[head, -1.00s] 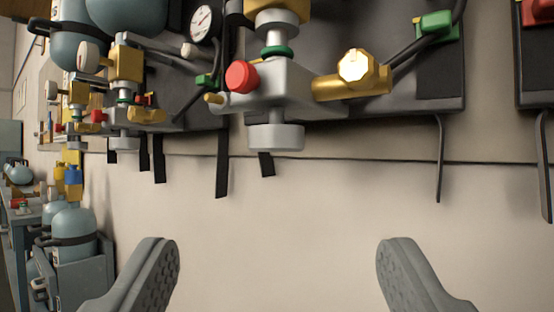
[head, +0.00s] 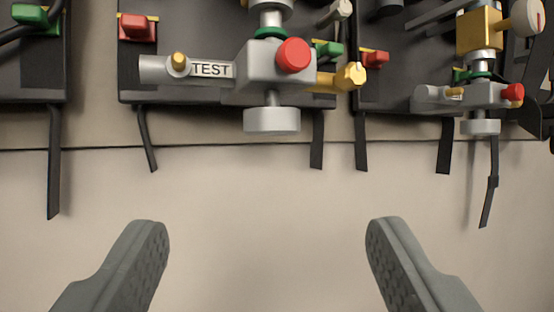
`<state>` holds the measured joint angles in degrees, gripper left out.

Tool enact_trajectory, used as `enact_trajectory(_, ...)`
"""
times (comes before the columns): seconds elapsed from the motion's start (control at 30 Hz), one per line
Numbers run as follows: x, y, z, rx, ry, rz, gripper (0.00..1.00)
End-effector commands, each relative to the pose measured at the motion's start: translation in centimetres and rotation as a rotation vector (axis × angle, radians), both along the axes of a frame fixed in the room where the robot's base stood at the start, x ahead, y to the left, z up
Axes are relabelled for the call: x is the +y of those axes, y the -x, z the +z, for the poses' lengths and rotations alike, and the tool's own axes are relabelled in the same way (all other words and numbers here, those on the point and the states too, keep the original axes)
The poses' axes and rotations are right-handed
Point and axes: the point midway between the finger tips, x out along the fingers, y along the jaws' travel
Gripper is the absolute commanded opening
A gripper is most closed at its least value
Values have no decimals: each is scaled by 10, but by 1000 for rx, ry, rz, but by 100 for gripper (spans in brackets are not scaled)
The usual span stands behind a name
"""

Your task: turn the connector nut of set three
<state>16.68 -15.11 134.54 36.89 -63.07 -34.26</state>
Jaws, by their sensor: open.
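My gripper (head: 266,228) is open and empty, its two grey fingers wide apart at the bottom of the view. Above and beyond it hangs a grey valve block (head: 272,68) with a red knob (head: 293,55) and an arm labelled TEST (head: 212,69). Below the block is a round grey nut-like piece (head: 272,120); a brass hexagonal piece (head: 350,76) sticks out to the right. Nothing touches the fingers. No set number is visible, so I cannot tell which set is three.
A second valve block (head: 482,96) with a red knob and a yellow body (head: 479,30) hangs at the right. Dark backplates carry red (head: 137,27) and green (head: 37,17) clips. Black straps (head: 54,160) dangle below. The pale wall (head: 270,185) below is bare.

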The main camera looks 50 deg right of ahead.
Motion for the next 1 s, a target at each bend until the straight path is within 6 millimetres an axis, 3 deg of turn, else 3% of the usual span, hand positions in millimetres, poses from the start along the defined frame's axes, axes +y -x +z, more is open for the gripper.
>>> enact_trajectory(0.1, -1, 6, -3, 13, -11, -22, 67)
enact_trajectory(0.27, -10, -2, 1, 16, -12, -26, 67)
enact_trajectory(1.0, -105, -71, 49, 15, -10, -25, 67)
